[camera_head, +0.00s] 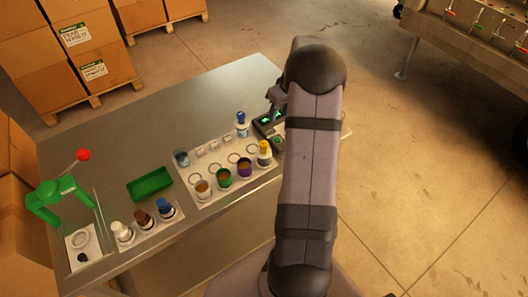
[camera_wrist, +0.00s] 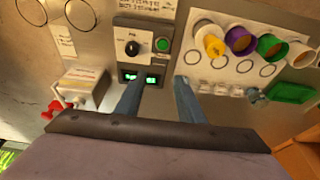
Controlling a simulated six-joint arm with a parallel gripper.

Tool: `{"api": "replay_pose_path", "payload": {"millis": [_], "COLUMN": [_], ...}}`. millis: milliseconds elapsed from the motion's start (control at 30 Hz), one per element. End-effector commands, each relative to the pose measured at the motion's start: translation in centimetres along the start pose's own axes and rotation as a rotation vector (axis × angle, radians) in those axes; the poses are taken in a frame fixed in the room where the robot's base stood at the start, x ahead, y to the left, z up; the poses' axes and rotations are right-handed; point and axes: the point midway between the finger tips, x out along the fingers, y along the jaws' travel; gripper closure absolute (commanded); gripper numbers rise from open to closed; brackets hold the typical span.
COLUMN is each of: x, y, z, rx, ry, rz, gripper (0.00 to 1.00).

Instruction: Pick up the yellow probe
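A yellow-topped piece (camera_head: 264,148) stands at the right end of the row of cups on the white panel in the head view. It also shows in the wrist view (camera_wrist: 213,45), to the upper right of my fingers. I cannot tell whether it is the probe or a yellow cup. My gripper (camera_wrist: 160,82) is open, with a clear gap between its two fingers and nothing held. In the head view my arm hides most of my gripper and the table's right end.
A meter (camera_wrist: 137,45) with a knob and green display is near the left finger. A blue-capped bottle (camera_head: 241,124), green tray (camera_head: 150,184) and green press (camera_head: 62,195) are on the table.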

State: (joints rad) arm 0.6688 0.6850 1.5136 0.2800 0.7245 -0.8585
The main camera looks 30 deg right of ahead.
Motion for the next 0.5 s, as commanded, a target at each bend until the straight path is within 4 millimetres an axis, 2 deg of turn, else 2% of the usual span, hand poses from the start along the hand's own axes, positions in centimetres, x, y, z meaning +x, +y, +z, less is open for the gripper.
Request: {"api": "replay_pose_path", "payload": {"millis": [33,100,367,500], "x": [0.0,0.0,0.01,0.72], "y": [0.0,0.0,0.0,-0.38], "z": [0.0,0.0,0.0,-0.04], "rx": [0.0,0.0,0.0,-0.008], "ry": [0.0,0.0,0.0,0.0], "rz": [0.0,0.0,0.0,-0.002], "gripper": [0.52,0.35,0.34,0.34]}}
